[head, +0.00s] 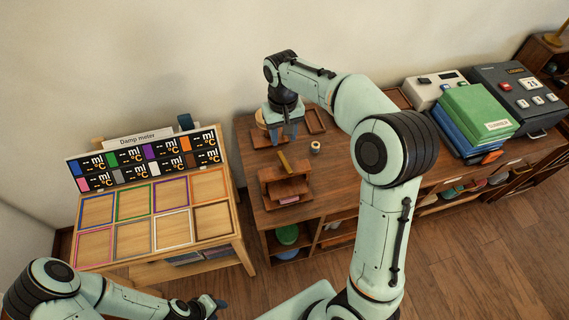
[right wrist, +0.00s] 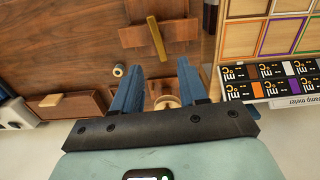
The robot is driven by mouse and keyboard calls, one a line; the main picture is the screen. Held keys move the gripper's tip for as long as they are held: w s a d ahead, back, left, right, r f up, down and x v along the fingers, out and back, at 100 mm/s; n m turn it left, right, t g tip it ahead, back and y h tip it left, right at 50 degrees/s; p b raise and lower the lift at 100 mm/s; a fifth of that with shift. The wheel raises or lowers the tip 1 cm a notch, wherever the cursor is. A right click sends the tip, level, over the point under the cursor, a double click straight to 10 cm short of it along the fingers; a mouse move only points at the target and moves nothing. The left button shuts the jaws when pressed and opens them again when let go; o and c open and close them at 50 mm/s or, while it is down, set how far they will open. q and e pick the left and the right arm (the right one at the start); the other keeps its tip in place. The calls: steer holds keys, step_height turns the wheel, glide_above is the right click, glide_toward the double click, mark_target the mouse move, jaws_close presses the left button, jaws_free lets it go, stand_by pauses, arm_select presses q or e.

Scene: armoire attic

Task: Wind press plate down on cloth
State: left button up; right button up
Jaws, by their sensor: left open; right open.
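The wooden press (head: 286,188) stands on the brown cabinet top, with a brass bar (head: 284,162) on top. A bit of pink cloth (head: 289,200) shows low in its front; how far the plate sits above it I cannot tell. My right gripper (head: 285,139) is open and empty, pointing down behind the press. In the right wrist view the press (right wrist: 180,31) and the brass bar (right wrist: 156,40) lie beyond the open fingertips (right wrist: 160,66), apart from them. My left gripper (head: 210,305) is open, low at the front, away from the press.
A small spool (head: 315,147) stands right of my right gripper. A round wooden thing (right wrist: 166,101) shows between its fingers. The damp meter board (head: 143,160) with coloured frames stands left. Green and blue books (head: 478,110) and grey machines are at the right. Floor is clear in front.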

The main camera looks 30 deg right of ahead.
mark_target(285, 161)
arm_select(q)
steer(key=shift+s+a+f+b, duration=0.1)
steer(key=shift+s+f+b, duration=0.45)
steer(key=shift+s+f, duration=0.2)
arm_select(e)
steer(key=shift+n, duration=0.7)
steer(key=f, duration=1.2)
steer(key=shift+d+f, duration=0.25)
steer(key=shift+f, duration=0.15)
steer(key=shift+c, duration=0.3)
jaws_close()
